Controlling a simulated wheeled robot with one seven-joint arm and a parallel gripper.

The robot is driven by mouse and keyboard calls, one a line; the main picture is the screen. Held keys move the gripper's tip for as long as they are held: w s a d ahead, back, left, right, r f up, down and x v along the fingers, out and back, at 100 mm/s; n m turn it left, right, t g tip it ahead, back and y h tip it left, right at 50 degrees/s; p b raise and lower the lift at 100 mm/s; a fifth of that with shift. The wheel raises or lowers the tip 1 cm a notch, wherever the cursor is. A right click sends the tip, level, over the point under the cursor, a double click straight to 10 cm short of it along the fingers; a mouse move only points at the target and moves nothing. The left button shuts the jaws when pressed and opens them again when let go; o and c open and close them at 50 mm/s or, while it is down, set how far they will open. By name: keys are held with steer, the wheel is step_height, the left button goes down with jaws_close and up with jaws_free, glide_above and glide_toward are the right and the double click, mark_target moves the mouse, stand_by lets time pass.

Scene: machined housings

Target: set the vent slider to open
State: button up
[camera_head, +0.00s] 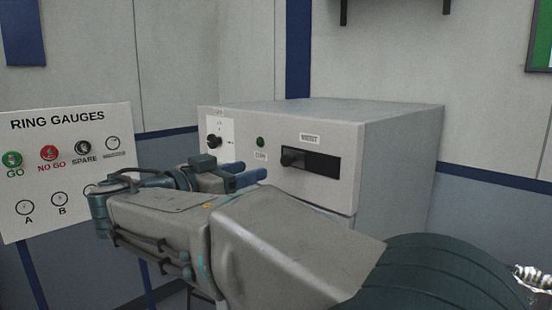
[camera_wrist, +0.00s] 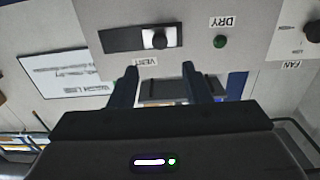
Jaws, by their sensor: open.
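The vent slider is a dark knob (camera_head: 291,157) near the left end of a black horizontal slot (camera_head: 322,163) on a light grey cabinet front. A VENT label (camera_head: 310,137) sits above the slot. In the wrist view, which is upside down, the knob (camera_wrist: 158,38) and slot (camera_wrist: 120,39) lie beyond the fingertips. My gripper (camera_head: 251,170) is open and empty, left of and slightly below the knob. In the wrist view its two fingers (camera_wrist: 159,69) stand apart, with the knob roughly in line between them. No contact with the knob shows. No open or closed marking is legible.
A green indicator (camera_head: 261,142) and a fan dial (camera_head: 214,141) are left of the slot on the cabinet. A RING GAUGES board (camera_head: 70,125) stands at the left. My arm hides the lower cabinet.

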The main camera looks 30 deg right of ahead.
mark_target(284, 160)
steer(key=p+x, duration=0.2)
steer(key=x, duration=0.7)
steer(key=shift+d, duration=0.1)
